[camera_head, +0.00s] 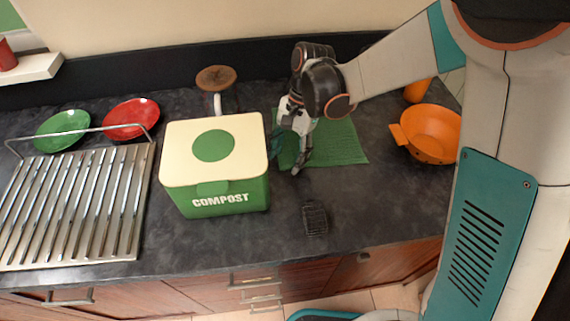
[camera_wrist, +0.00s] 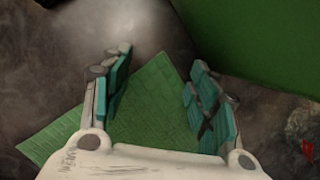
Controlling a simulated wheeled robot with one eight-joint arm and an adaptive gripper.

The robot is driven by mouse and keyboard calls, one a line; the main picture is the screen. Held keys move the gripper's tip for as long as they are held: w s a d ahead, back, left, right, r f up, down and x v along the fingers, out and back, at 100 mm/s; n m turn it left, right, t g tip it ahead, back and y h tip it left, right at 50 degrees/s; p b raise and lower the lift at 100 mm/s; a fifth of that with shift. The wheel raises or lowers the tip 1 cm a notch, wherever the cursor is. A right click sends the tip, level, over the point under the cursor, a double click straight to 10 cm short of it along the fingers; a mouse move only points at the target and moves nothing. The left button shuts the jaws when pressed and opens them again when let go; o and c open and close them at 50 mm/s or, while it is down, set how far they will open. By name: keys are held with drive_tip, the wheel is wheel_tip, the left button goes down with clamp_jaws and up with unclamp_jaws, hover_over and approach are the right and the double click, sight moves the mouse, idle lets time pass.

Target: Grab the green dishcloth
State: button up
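The green dishcloth (camera_head: 338,145) lies flat on the dark counter to the right of the compost bin. It also shows in the wrist view (camera_wrist: 158,95), between and below my fingers. My gripper (camera_head: 290,160) is above the left part of the cloth, close to the bin's right side. In the wrist view my gripper (camera_wrist: 160,85) has its two teal-padded fingers spread apart, with only the cloth and counter seen between them. Whether the fingertips touch the cloth is not clear.
A green and cream compost bin (camera_head: 215,165) stands just left of my gripper. An orange colander (camera_head: 430,133) is on the right, and a small dark grater-like item (camera_head: 315,218) lies in front. A metal dish rack (camera_head: 75,205), green plate (camera_head: 62,130) and red plate (camera_head: 130,119) are at left.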

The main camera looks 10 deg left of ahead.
clamp_jaws()
wheel_tip(320, 180, up, 12)
drive_tip(key=p, duration=0.7)
drive_tip(key=shift+p, duration=0.4)
wheel_tip(320, 180, up, 27)
drive_tip(key=p, duration=1.6)
drive_tip(key=shift+p, duration=0.3)
